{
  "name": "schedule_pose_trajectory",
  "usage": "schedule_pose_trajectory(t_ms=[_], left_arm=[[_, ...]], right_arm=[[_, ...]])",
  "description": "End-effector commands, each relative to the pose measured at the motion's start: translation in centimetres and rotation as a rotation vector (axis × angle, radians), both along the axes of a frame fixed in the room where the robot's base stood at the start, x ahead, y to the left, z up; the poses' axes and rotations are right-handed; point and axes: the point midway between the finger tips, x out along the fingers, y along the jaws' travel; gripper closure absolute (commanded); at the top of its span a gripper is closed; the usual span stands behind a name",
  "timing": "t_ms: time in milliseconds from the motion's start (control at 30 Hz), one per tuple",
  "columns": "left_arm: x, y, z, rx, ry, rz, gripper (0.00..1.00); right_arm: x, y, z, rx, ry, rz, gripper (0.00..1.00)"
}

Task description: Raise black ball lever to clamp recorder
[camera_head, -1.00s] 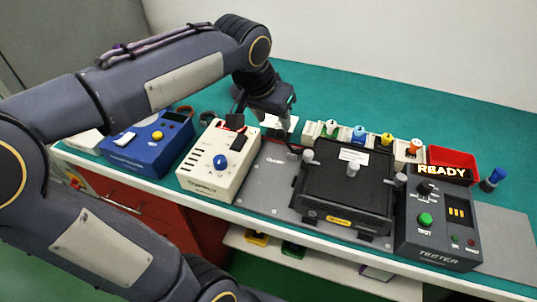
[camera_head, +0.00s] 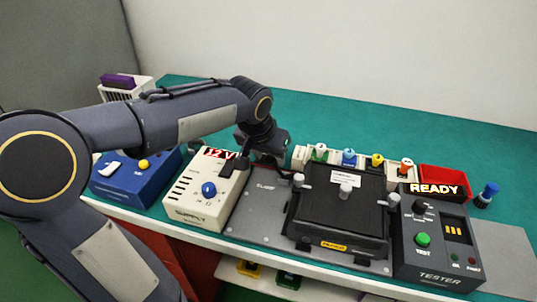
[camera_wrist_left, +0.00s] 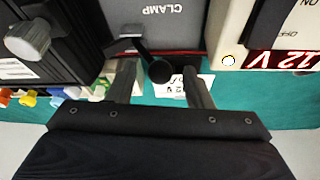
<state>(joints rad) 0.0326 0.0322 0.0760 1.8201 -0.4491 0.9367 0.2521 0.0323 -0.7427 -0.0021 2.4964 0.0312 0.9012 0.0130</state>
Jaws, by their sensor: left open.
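The recorder (camera_head: 345,222) is a black box on the grey clamp plate (camera_head: 262,213), with light grey knobs around it. The black ball lever (camera_wrist_left: 158,72) shows in the left wrist view beside the word CLAMP, its ball at the open end of my left gripper (camera_wrist_left: 160,84). The two fingers stand apart on either side of the ball, with a visible gap on each side. In the head view my left gripper (camera_head: 272,160) is low over the plate's back edge, left of the recorder, and largely hides the lever. My right gripper is out of view.
The white supply box (camera_head: 200,205) reading 12V stands close left of the gripper, a blue box (camera_head: 140,178) beyond it. The tester (camera_head: 438,245) reading READY is right of the recorder. Coloured plugs and a red bin (camera_head: 445,180) line the back. Green table behind is clear.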

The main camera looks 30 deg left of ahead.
Motion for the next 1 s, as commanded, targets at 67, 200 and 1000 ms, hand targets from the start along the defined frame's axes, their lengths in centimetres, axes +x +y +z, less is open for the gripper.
schedule_pose_trajectory(t_ms=[67,200,1000], left_arm=[[0.0,0.0,0.0,0.000,0.000,0.000,0.58],[0.0,0.0,0.0,0.000,0.000,0.000,0.76],[0.3,-1.4,0.7,0.152,0.036,-0.007,1.00]], right_arm=[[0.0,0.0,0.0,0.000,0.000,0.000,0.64],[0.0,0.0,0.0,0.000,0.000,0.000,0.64],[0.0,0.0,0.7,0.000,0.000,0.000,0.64]])
